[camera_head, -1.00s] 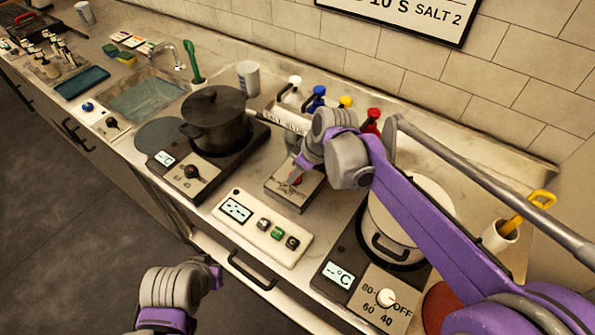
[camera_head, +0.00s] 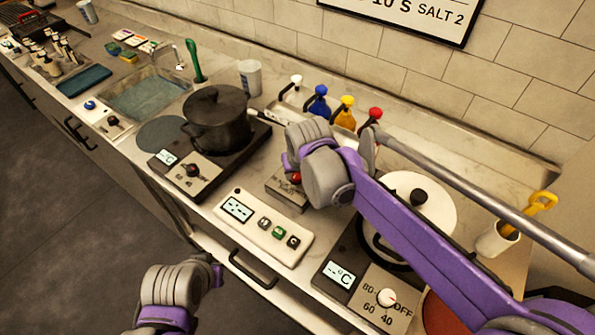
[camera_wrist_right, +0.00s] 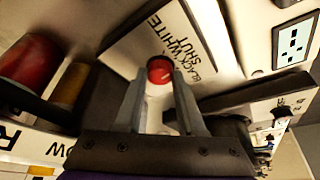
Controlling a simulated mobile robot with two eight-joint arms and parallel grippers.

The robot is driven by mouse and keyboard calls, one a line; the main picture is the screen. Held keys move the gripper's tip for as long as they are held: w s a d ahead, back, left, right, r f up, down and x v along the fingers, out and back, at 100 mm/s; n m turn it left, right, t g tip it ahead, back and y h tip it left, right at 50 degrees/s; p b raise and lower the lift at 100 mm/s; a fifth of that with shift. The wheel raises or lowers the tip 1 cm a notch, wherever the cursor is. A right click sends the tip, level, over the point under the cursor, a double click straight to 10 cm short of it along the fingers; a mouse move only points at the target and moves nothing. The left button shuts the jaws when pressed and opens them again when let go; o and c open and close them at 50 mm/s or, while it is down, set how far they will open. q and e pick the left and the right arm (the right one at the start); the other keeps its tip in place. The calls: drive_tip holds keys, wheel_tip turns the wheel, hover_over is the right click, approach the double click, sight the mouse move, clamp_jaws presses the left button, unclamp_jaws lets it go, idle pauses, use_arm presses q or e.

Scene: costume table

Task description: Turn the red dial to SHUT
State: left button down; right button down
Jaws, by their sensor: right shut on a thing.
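The red dial (camera_head: 296,178) sits on a small pale box (camera_head: 286,192) in the middle of the counter. In the right wrist view the dial (camera_wrist_right: 160,69) lies between my right fingertips, on a pale face lettered BLACK, WHITE and SHUT (camera_wrist_right: 172,32). I cannot tell which word the dial points to. My right gripper (camera_wrist_right: 160,92) is shut on the dial; in the head view my right wrist covers part of the box. My left arm is low at the front, and only the base of its gripper (camera_head: 215,273) shows; its fingers are hidden.
A dark pot (camera_head: 217,120) stands on a hotplate to the left. A white-lidded pot (camera_head: 430,205) is at the right, partly behind my arm. Several coloured-topped bottles (camera_head: 346,112) stand behind the box. A button panel (camera_head: 262,228) lies in front.

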drive_tip(key=shift+m, duration=0.4)
drive_tip(key=c, duration=0.5)
unclamp_jaws()
drive_tip(key=v, duration=1.1)
drive_tip(key=shift+a+f+p, duration=0.1)
drive_tip(key=shift+a+p, duration=0.05)
drive_tip(key=shift+p, duration=0.2)
